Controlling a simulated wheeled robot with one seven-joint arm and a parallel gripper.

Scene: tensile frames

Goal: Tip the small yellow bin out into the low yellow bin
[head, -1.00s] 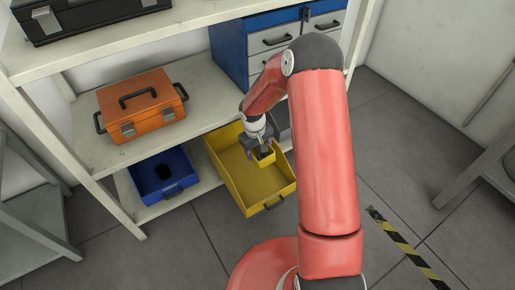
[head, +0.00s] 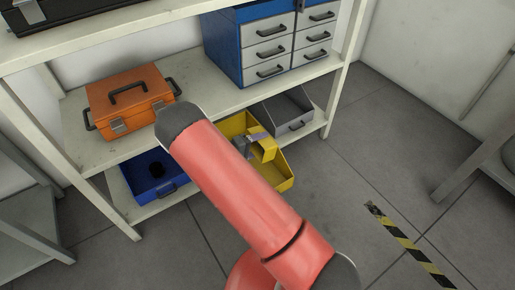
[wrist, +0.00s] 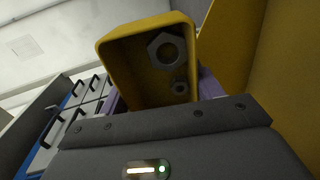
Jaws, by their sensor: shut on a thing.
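The small yellow bin (head: 267,150) is held by my gripper (head: 256,137) over the low yellow bin (head: 283,184) and looks tilted in the head view. In the wrist view the small yellow bin (wrist: 118,72) shows its open mouth, with a large grey hex nut (wrist: 155,42) and a smaller nut (wrist: 180,88) inside. Purple fingertips show on both sides of it. A large yellow wall at the right of the wrist view looks like the low yellow bin (wrist: 285,70). My arm hides much of the low bin in the head view, so its floor is mostly unseen.
The low bin is on the lower shelf, between a blue bin (head: 148,188) and a grey bin (head: 292,122). An orange toolbox (head: 108,112) and a blue drawer cabinet (head: 222,50) stand on the shelf above.

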